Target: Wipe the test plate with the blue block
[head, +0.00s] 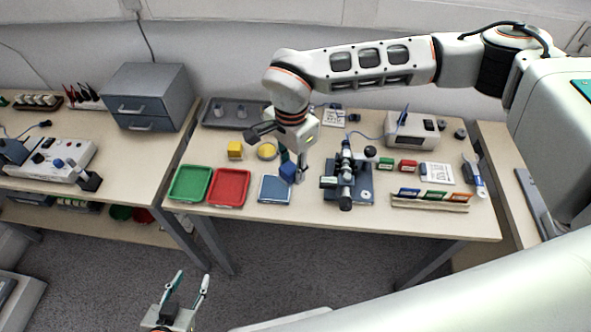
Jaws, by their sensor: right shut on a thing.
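The blue block (288,173) is in my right gripper (294,170), which points down over the table and is shut on it. The block shows just above, or at, the upper right corner of a flat blue-grey square plate (272,190), which looks like the test plate. I cannot tell whether block and plate touch. The gripper and block hide that corner. My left gripper (192,278) is low in front of the table, over the floor, with its fingers apart and empty.
Left of the plate lie a red tray (230,203) and a green tray (173,196). A black instrument on a blue base (365,194) stands close to the right. The table's front edge is clear.

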